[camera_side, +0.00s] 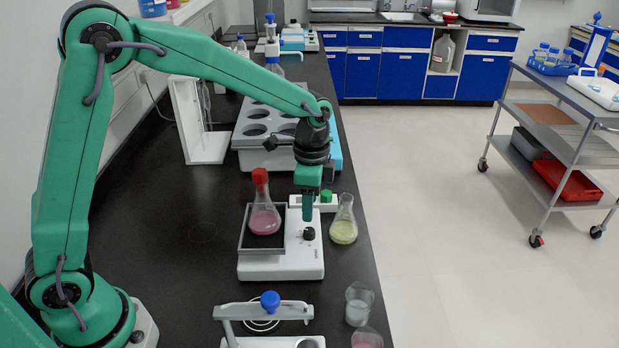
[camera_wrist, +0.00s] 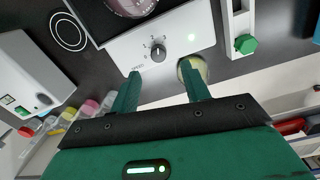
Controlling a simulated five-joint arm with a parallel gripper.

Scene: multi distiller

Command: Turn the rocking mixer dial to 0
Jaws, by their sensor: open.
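The rocking mixer (camera_side: 281,267) is a white unit with a dark tray on the black bench. A red-capped flask (camera_side: 264,205) of pink liquid stands on its tray. Its black dial (camera_side: 308,234) is right of the tray; the wrist view shows the dial (camera_wrist: 158,52) with numbers around it, too small to read surely. My green gripper (camera_side: 307,204) points down, just above the dial in the side view. In the wrist view its two fingers (camera_wrist: 160,75) are apart with nothing between them, the dial just beyond their tips. Which number the dial points to is unclear.
A flask of yellow liquid (camera_side: 344,222) stands close to the mixer's right side. A stand with a blue knob (camera_side: 270,301) and small beakers (camera_side: 358,305) are nearer the camera. A grey rack with round holes (camera_side: 258,128) is behind. The bench left of the mixer is clear.

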